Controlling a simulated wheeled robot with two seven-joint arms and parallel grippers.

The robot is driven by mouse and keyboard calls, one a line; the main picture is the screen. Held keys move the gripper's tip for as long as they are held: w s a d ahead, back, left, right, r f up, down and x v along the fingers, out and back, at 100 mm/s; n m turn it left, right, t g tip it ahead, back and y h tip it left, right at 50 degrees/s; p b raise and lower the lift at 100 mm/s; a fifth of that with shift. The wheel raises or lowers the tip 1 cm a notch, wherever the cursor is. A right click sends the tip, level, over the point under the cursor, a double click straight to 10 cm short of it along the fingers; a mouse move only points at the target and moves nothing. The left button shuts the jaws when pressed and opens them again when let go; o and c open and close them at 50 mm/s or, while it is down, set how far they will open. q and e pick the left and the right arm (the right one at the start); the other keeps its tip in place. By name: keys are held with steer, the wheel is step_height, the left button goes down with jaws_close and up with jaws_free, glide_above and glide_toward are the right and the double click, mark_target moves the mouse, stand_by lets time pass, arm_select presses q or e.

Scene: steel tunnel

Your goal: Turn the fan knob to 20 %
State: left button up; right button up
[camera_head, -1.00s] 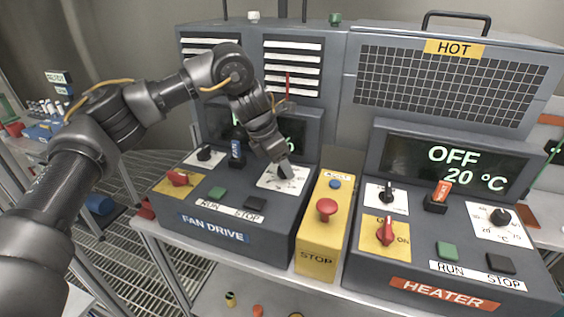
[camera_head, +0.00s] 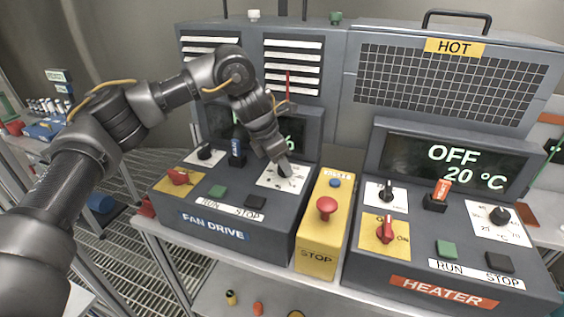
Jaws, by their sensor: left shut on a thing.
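The fan drive box (camera_head: 215,237) stands at the middle left, with a white dial plate (camera_head: 268,183) at the right of its sloping top. My left gripper (camera_head: 284,170) reaches down onto this plate and is shut on the fan knob, which is mostly hidden by the fingers. The fan display (camera_head: 215,118) behind is largely covered by my arm; only a bit of green text with a "%" shows, so the value cannot be read. My right gripper is not in view.
The yellow stop box (camera_head: 318,250) with a red button stands close right of the fan box. The heater box (camera_head: 440,270) is further right, its display (camera_head: 447,168) reading OFF and 20 °C.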

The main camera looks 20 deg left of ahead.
arm_select(q)
steer(key=shift+r, duration=0.1)
steer(key=m+g+p, duration=0.1)
steer(key=m+p, duration=0.1)
steer(key=m, duration=0.1)
steer(key=m+g+p, duration=0.1)
steer(key=m+p, duration=0.1)
steer(key=m, duration=0.1)
steer(key=shift+w+r+h, duration=0.15)
steer(key=shift+w+h, duration=0.05)
steer(key=shift+h, duration=0.2)
steer(key=m+g+p, duration=0.1)
steer(key=m+p, duration=0.1)
steer(key=shift+m, duration=0.4)
steer(key=shift+w+f+m+g+p, duration=0.1)
steer(key=shift+f+m+g+p, duration=0.15)
steer(key=shift+m+p, duration=0.4)
steer(key=o, duration=1)
steer(key=shift+a, duration=0.1)
